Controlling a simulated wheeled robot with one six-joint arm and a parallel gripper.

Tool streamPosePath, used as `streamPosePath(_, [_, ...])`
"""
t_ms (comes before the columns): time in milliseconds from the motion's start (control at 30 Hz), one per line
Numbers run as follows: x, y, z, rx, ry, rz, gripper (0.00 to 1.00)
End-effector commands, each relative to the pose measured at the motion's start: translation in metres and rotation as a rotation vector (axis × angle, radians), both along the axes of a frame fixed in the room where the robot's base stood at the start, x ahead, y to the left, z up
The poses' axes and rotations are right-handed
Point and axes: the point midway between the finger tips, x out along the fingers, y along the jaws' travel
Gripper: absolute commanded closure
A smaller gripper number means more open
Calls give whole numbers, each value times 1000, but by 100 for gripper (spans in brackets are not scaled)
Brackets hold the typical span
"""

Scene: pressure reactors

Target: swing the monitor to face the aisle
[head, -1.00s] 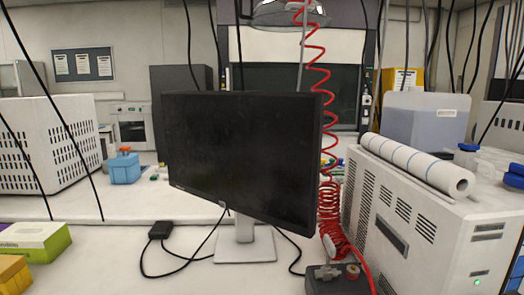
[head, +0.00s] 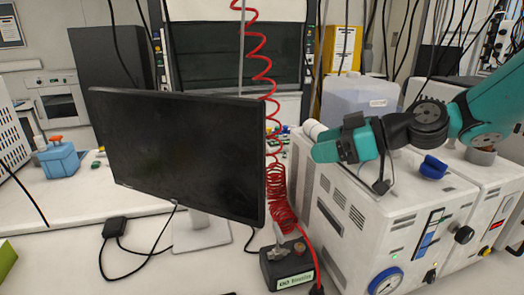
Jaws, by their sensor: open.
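The black monitor (head: 180,155) stands upright on a pale stand (head: 203,232) on the white bench, left of centre. Its dark screen is seen at an angle, with the near edge on the right. My gripper (head: 325,151) is to the right of the monitor's right edge, apart from it in the picture, in front of the paper roll and above the white instrument. It is open with nothing seen between its fingers. The finger gap is hard to make out from here.
A red coiled hose (head: 277,180) hangs just right of the monitor, down to a dark box (head: 288,265). The white instrument (head: 375,215) fills the right side. A black cable and adapter (head: 115,227) lie left of the stand. A blue container (head: 60,160) stands at the back left.

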Motion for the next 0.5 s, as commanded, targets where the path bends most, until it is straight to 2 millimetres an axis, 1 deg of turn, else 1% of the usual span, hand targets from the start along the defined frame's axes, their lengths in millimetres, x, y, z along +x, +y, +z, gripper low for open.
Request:
streamPosePath(33, [4, 11, -1, 1, 5, 7, 43])
streamPosePath(200, [20, 44, -15, 0, 6, 8, 43])
streamPosePath(400, [38, 82, -33, -2, 5, 7, 43])
streamPosePath(500, [46, 97, -41, -2, 5, 5, 43])
